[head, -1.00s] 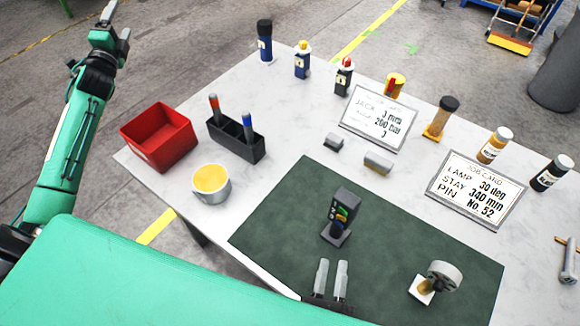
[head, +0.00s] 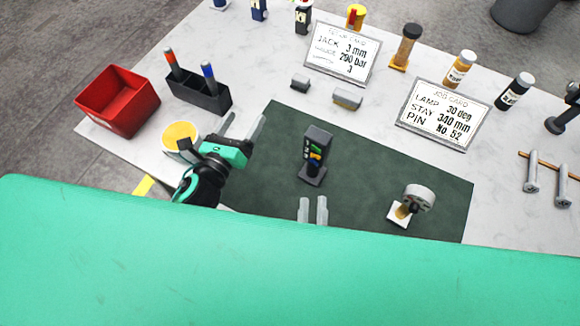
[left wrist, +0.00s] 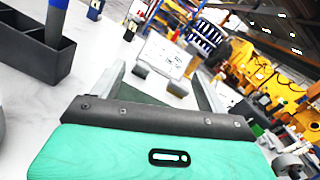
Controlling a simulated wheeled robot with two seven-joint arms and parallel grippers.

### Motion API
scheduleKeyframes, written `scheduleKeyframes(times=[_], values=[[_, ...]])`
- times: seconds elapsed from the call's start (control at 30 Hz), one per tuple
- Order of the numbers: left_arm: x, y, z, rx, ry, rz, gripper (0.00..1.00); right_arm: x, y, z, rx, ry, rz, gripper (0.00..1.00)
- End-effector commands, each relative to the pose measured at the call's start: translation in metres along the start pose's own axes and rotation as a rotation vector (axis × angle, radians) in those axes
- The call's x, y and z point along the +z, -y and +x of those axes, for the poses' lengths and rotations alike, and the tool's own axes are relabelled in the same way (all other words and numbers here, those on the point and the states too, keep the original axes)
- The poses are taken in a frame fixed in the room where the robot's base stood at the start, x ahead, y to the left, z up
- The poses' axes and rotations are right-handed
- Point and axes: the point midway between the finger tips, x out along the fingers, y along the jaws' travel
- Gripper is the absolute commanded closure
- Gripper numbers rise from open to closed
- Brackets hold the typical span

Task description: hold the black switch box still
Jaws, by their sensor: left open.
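The black switch box (head: 316,156) stands upright on the dark green mat (head: 270,180), with coloured switches on its face. My left gripper (head: 246,127) is open and empty to the left of the box, above the mat's left part and apart from the box. In the left wrist view its two fingers (left wrist: 158,74) are spread with nothing between them, and I cannot make out the box there. My right gripper (head: 313,211) shows only two grey fingers just below the box in the picture, with an empty gap between them.
A yellow-filled cup (head: 180,136), a black pen holder (head: 200,96) and a red bin (head: 118,102) lie left of my left gripper. A round grey-headed part (head: 416,198) stands on the mat at right. Job cards (head: 443,113) and several bottles stand behind.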

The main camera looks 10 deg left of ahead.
Motion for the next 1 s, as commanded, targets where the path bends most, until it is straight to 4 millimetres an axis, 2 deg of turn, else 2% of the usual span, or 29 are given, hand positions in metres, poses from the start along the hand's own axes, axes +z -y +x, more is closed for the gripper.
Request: scheduleKeyframes(times=[0.03, 0.2, 0.3, 0.4, 0.5, 0.67, 1.0], values=[[-0.015, 0.026, -0.015, -0.017, -0.022, 0.042, 0.24, 0.000, 0.000, 0.000, 0.000, 0.000, 0.000, 0.64], [-0.038, 0.097, -0.056, -0.068, -0.055, 0.212, 0.24, 0.000, 0.000, 0.000, 0.000, 0.000, 0.000, 0.64], [-0.041, 0.127, -0.072, -0.087, -0.060, 0.288, 0.24, 0.000, 0.000, 0.000, 0.000, 0.000, 0.000, 0.64], [-0.040, 0.147, -0.083, -0.098, -0.060, 0.343, 0.24, 0.000, 0.000, 0.000, 0.000, 0.000, 0.000, 0.64], [-0.039, 0.159, -0.089, -0.104, -0.058, 0.375, 0.24, 0.000, 0.000, 0.000, 0.000, 0.000, 0.000, 0.64], [-0.038, 0.164, -0.086, -0.108, -0.054, 0.392, 0.24, 0.000, 0.000, 0.000, 0.000, 0.000, 0.000, 0.64], [-0.041, 0.167, -0.049, -0.108, -0.053, 0.392, 0.24, 0.000, 0.000, 0.000, 0.000, 0.000, 0.000, 0.64]])
